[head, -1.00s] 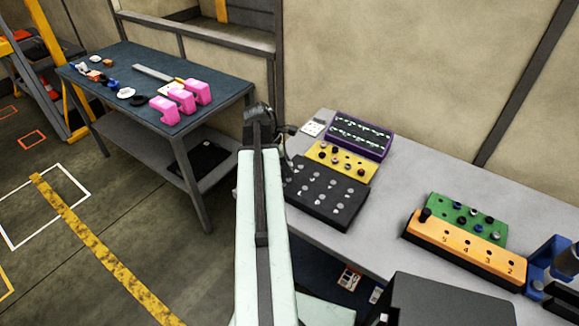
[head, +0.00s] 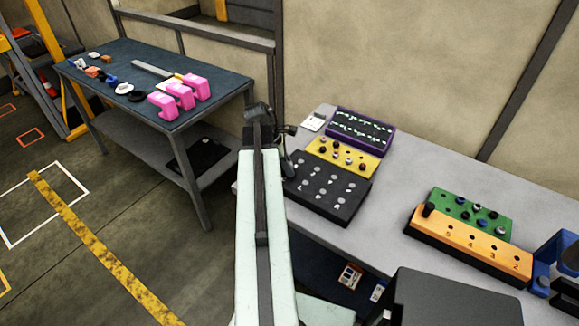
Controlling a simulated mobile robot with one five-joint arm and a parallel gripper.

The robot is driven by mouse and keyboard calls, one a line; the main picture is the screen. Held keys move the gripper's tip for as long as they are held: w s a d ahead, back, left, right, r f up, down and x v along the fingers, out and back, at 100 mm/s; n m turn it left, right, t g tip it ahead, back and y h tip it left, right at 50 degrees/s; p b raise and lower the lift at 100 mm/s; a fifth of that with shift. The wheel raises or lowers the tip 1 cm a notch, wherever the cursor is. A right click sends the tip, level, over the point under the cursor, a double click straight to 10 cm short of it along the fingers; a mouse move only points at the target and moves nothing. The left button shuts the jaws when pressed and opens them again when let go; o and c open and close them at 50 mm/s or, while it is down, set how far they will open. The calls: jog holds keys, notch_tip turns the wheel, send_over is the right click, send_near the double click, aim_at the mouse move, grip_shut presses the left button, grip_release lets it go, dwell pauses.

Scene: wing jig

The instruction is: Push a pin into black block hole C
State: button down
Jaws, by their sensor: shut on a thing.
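The black block (head: 325,189) lies flat on the grey bench, to the right of my arm. Its top has several holes and pale marks, too small to read, so I cannot tell which hole is C. My gripper (head: 285,153) is at the block's far left corner, mostly hidden behind my own arm. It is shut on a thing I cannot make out. I cannot tell whether it touches the block.
A yellow block (head: 350,147) with several pins and a purple-edged panel (head: 360,130) stand behind the black block. Orange (head: 465,241) and green (head: 475,205) blocks stand at the right. The bench (head: 410,185) between is clear. A blue-topped table (head: 215,103) stands at the left.

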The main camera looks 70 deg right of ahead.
jog(key=c, duration=1.1)
grip_release()
jog(key=shift+r, duration=0.1)
jog(key=p+v, duration=0.7)
jog(key=shift+w+r, duration=0.15)
jog(key=shift+r, duration=0.1)
jog(key=shift+r, duration=0.15)
notch_tip(320, 180, up, 7)
jog(key=p, duration=0.7)
jog(key=shift+w+a, duration=0.1)
jog(key=shift+w, duration=0.05)
